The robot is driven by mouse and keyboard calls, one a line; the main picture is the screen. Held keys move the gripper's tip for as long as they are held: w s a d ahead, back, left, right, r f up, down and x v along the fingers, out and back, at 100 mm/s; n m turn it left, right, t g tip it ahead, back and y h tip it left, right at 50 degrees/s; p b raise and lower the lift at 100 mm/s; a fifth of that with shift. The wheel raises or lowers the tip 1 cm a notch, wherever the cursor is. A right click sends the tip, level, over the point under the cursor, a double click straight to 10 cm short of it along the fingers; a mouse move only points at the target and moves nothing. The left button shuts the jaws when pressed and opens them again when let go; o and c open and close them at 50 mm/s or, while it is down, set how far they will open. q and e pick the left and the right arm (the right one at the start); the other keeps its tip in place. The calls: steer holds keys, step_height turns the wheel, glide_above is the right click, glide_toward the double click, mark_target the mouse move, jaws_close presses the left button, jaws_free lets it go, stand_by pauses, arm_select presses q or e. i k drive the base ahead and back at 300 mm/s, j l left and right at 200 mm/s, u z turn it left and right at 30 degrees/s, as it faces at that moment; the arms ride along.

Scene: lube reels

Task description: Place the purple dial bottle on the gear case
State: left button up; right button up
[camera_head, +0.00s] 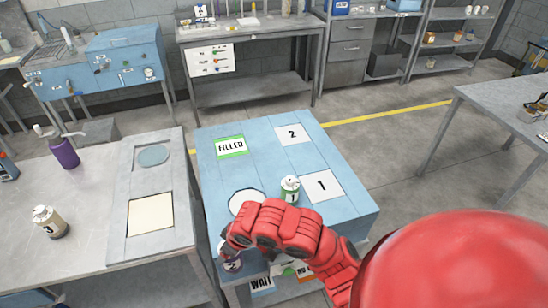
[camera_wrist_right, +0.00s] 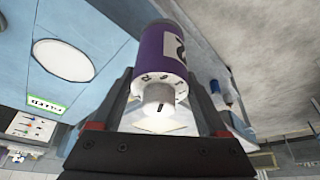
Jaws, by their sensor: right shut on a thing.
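A purple bottle with a white dial top and a white label marked 2 (camera_wrist_right: 165,55) fills the middle of the right wrist view. My right gripper (camera_wrist_right: 158,108) is shut on it, one finger on each side. In the head view the bottle (camera_head: 231,264) is at the front left edge of the blue-topped bench (camera_head: 235,178), partly hidden by my red right gripper (camera_head: 233,243). Whether it touches anything below is unclear. Another purple bottle (camera_head: 65,153) stands on the grey bench at left. No thing is marked as the gear case. My left gripper is not in view.
The blue bench has a white circle (camera_head: 247,203), a FILLED sign (camera_head: 231,146) and squares marked 1 (camera_head: 322,186) and 2 (camera_head: 293,134). A green-and-white bottle 1 (camera_head: 289,189) stands there. Bottle 3 (camera_head: 48,222) stands on the grey bench (camera_head: 95,235).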

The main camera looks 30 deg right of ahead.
mark_target(267, 169)
steer(key=i+l, duration=0.7)
steer(key=l, duration=0.15)
